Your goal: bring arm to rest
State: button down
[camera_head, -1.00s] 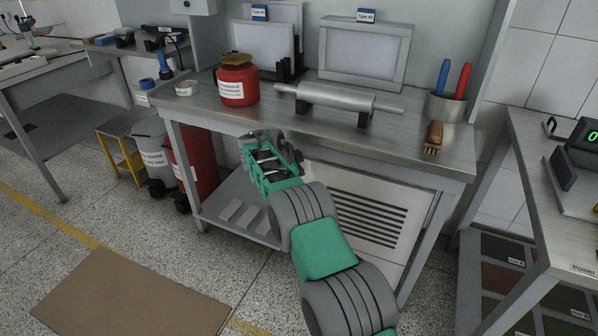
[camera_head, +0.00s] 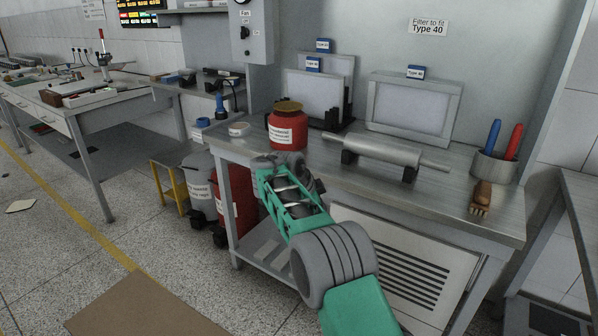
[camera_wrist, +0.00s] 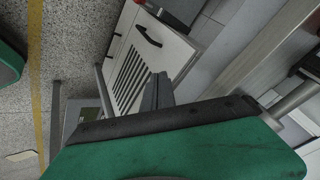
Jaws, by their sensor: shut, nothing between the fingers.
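My arm reaches up from the bottom of the head view, with green and grey links. Its end, my gripper (camera_head: 287,165), appears in front of the workbench's left front edge, just below the red jar (camera_head: 287,128). In the wrist view, my gripper (camera_wrist: 158,92) shows as a narrow grey pair of fingers, shut with nothing held. The wrist view looks sideways past a green body part at the bottom. It shows the white vented panel (camera_wrist: 140,45) under the bench.
The workbench (camera_head: 440,195) carries a steel roller (camera_head: 375,150), framed filters (camera_head: 412,110), a cup (camera_head: 494,166) with blue and red handles, and a wooden brush (camera_head: 481,197). Bins (camera_head: 200,185) stand left of it. A brown mat (camera_head: 145,310) lies on open floor.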

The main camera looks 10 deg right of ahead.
jog(key=s+d+r+n+y+p, duration=0.25)
jog(key=s+r+n+p, duration=0.6)
jog(key=s+r, duration=0.8)
jog(key=s+a+n+y+p, duration=0.1)
jog(key=s+a+n+p, duration=0.1)
jog(key=s, duration=0.9)
jog(key=s+a+n+g+y+p, duration=0.1)
jog(key=s+a+n+y+p, duration=0.1)
jog(key=s+n+p, duration=0.2)
jog(key=s+n, duration=0.3)
jog(key=s, duration=0.5)
jog(key=shift+a+f, duration=0.3)
jog(key=shift+f, duration=0.1)
